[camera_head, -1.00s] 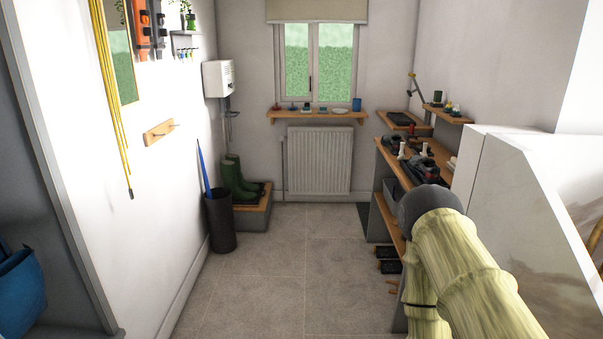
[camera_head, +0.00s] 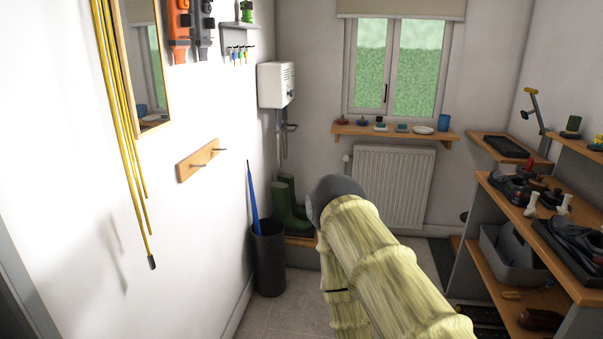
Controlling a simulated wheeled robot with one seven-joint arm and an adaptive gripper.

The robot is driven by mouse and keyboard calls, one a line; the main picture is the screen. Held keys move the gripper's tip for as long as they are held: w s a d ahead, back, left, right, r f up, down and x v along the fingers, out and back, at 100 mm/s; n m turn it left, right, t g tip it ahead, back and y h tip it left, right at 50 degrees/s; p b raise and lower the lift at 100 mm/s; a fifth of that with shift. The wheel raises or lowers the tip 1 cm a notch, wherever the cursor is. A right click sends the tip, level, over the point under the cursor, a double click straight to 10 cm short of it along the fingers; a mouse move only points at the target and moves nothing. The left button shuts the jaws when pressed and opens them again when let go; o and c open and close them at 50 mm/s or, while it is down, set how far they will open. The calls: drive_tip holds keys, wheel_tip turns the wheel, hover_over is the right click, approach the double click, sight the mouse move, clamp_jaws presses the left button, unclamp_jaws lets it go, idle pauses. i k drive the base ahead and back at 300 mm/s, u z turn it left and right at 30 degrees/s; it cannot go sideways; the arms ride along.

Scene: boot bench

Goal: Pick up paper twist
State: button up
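I cannot make out a paper twist in the head view. Small items stand on the window shelf (camera_head: 392,133) and on the bench (camera_head: 556,222) at the right, but they are too small to tell apart as a paper twist. My arm, in a pale yellow-green cover with a dark grey joint, rises through the lower middle and hides part of the floor and the boot stand. My gripper is not in view.
A dark bin (camera_head: 269,262) with a blue umbrella (camera_head: 252,195) stands at the left wall beside green boots (camera_head: 290,210). A radiator (camera_head: 393,187) is under the window. A grey crate (camera_head: 508,258) sits on the bench's lower shelf. Some floor shows between bin and arm.

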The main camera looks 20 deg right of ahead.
sight(530, 212)
drive_tip(key=z, duration=0.05)
drive_tip(key=i, duration=1.8)
drive_tip(key=z, duration=1)
drive_tip(key=i, duration=1.1)
drive_tip(key=z, duration=1.05)
